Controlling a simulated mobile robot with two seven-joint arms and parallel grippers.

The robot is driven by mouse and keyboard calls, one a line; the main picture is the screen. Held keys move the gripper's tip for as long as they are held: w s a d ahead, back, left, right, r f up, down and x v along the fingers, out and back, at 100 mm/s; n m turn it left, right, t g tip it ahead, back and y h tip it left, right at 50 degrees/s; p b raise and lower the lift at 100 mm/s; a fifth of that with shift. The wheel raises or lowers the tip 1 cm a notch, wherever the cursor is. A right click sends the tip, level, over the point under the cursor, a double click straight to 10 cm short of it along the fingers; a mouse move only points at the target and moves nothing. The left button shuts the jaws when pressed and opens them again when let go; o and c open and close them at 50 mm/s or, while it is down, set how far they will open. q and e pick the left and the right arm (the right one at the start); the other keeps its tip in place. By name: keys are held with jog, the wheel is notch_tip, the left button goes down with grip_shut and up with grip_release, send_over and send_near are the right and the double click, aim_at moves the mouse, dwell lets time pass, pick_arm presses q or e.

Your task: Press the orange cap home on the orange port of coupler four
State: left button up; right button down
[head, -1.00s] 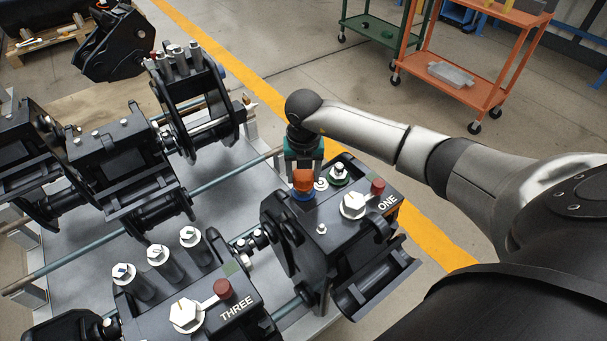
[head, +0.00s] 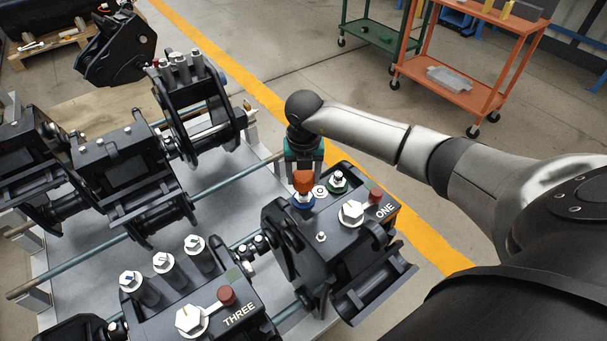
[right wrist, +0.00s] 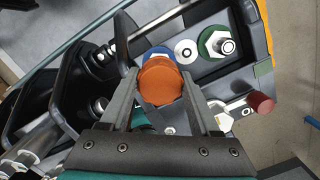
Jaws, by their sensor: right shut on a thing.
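My right gripper (head: 303,168) is shut on the orange cap (head: 303,182). In the right wrist view the cap (right wrist: 160,82) sits between the two fingers (right wrist: 158,98). In the head view the cap appears just above the blue-ringed port (head: 304,201) of the coupler marked ONE (head: 340,245); a little of a metal fitting shows under it. I cannot tell whether they touch. I see no label reading four and no orange port. My left gripper is not in view.
Beside the blue-ringed port are a white-ringed one (head: 320,191) and a green-ringed one (head: 338,184). The coupler marked THREE (head: 205,305) stands front left. More black couplers (head: 125,160) stand on the grey bench (head: 215,215). An orange cart (head: 460,90) is behind.

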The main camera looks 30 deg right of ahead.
jog(key=shift+r+p, duration=1.85)
jog(key=shift+r, duration=0.2)
jog(key=shift+f, duration=0.1)
